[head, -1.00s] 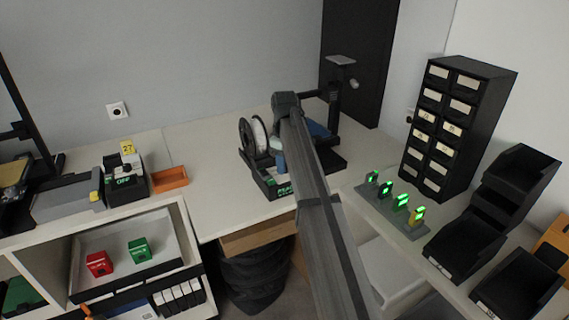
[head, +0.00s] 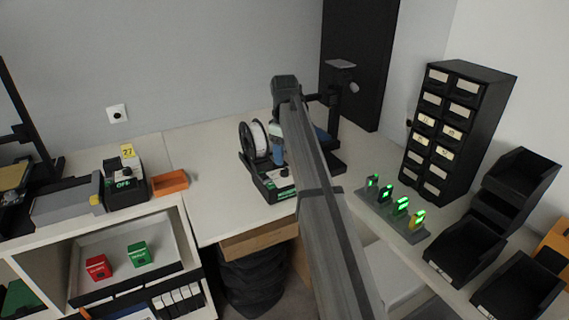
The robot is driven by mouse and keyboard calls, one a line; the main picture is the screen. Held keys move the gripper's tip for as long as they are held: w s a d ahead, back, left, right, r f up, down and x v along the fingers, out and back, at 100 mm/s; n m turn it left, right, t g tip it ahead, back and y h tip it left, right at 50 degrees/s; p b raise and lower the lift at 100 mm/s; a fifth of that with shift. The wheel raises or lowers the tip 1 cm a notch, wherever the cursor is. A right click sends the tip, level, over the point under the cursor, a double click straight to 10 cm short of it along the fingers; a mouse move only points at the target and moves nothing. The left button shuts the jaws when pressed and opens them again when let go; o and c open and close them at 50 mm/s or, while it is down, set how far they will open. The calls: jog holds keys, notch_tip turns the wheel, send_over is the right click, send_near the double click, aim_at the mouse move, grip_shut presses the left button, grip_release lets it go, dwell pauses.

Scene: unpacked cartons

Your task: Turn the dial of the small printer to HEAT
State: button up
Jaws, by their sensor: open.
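The small printer (head: 333,118) stands on the middle table, a dark upright with a bluish bed, partly hidden behind my arm. Its black control box (head: 264,187) sits at the front, with a green-lit readout (head: 284,194) too small to read surely. A pale dial (head: 284,172) shows on top of the box; its setting cannot be read. My gripper (head: 278,157) points down just above the dial, a bluish finger part showing left of my arm. It is open and seems apart from the dial; the rest is hidden by my arm.
A filament spool (head: 253,138) stands close left of my gripper. Another control box (head: 124,185) reading OFF, with a yellow 27 tag (head: 127,151), and an orange tray (head: 169,182) are at left. Green-lit gauges (head: 400,206), a drawer cabinet (head: 455,130) and black bins are at right.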

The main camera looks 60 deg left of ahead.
aim_at(285, 170)
notch_tip(285, 170, up, 8)
jog(key=shift+r, duration=0.15)
dwell(0.7)
